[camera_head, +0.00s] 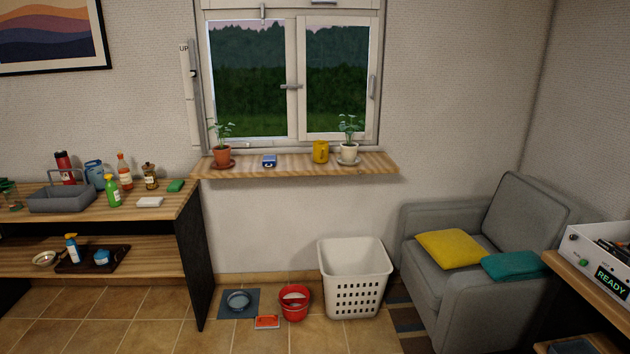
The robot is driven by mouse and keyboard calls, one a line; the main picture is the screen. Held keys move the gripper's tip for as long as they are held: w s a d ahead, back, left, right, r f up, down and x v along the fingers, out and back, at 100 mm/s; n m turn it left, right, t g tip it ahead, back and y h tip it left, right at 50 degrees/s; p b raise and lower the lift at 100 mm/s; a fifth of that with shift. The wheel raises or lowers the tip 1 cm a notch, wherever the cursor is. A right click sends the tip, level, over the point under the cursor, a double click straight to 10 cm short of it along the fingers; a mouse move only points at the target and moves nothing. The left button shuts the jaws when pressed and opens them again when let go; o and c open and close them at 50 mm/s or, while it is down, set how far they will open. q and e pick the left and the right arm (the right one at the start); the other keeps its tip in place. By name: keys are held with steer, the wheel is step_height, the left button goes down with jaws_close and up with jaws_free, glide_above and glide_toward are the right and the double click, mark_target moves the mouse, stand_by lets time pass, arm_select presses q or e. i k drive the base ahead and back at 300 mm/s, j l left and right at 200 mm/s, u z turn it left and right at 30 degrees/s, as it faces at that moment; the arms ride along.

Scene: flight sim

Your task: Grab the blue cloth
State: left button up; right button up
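Neither of my grippers is in view. No thing here is plainly a blue cloth. A teal folded cloth-like piece (516,265) lies over the armchair's near arm, at the right. A flat blue-grey square (226,311) lies on the floor, with a blue-grey bowl (238,300) on it. A small blue item (269,161) sits on the window sill; I cannot tell what it is. Another small blue item (102,256) is on the dark tray on the lower left shelf, too small to identify.
A grey armchair (467,303) holds a yellow cushion (450,249). A white basket (355,278) and a red bucket (294,303) stand on the floor below the sill (300,171). A wooden shelf unit (150,250) is at left. Tiled floor is clear at front middle.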

mark_target(269, 160)
steer(key=i, duration=2)
